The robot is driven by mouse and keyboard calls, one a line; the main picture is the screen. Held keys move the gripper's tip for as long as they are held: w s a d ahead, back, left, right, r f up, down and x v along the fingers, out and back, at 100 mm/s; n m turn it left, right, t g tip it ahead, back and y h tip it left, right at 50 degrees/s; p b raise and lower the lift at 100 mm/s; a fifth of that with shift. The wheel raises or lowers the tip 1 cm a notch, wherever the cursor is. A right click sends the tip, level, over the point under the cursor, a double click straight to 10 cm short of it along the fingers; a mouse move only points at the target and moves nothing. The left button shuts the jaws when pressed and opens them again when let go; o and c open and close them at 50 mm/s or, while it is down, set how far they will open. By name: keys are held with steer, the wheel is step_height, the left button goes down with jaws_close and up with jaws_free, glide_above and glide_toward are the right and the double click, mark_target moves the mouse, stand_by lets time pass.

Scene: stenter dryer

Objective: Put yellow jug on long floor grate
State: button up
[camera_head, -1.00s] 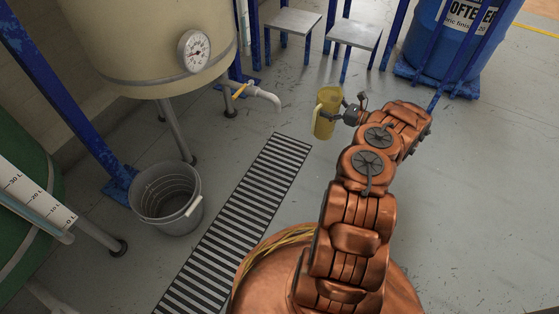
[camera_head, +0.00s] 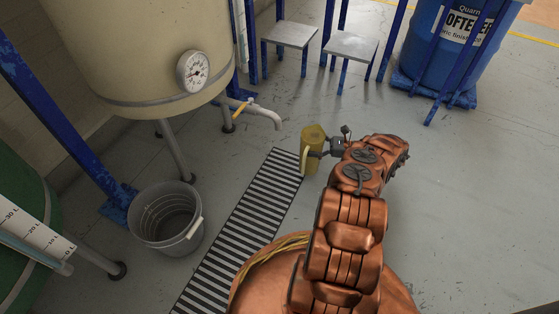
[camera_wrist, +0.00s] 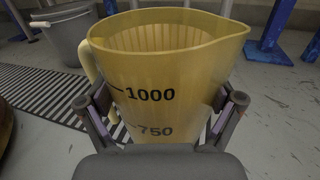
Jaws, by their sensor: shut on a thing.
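The yellow jug (camera_head: 311,143) is held upright by my gripper (camera_head: 326,147) in the head view, close to the right edge of the far end of the long floor grate (camera_head: 245,225). In the wrist view the jug (camera_wrist: 160,75) shows its 1000 and 750 marks, its handle at left and its spout at right. The two fingers of my gripper (camera_wrist: 163,112) press on its sides. The grate (camera_wrist: 40,88) shows behind the jug at left. The jug's base is hidden in the wrist view, and I cannot tell its height above the floor.
A grey bucket (camera_head: 165,217) stands left of the grate. A cream tank (camera_head: 140,60) with a tap pipe (camera_head: 265,112) rises behind it. Two small stands (camera_head: 350,47) and a blue drum (camera_head: 448,45) are at the back. The floor at right is clear.

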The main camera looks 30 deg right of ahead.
mark_target(311, 160)
steer(key=w+a+f+b, duration=0.2)
steer(key=a+b, duration=0.1)
steer(key=a, duration=0.2)
steer(key=w+a+f+b, duration=0.2)
steer(key=w+a+b, duration=0.1)
steer(key=a, duration=0.3)
steer(key=shift+a+f, duration=0.3)
steer(key=shift+f, duration=0.2)
stand_by(0.3)
steer(key=o, duration=1.5)
steer(key=shift+s, duration=0.1)
steer(key=p+v, duration=0.4)
steer(key=v, duration=0.8)
steer(key=shift+p, duration=0.4)
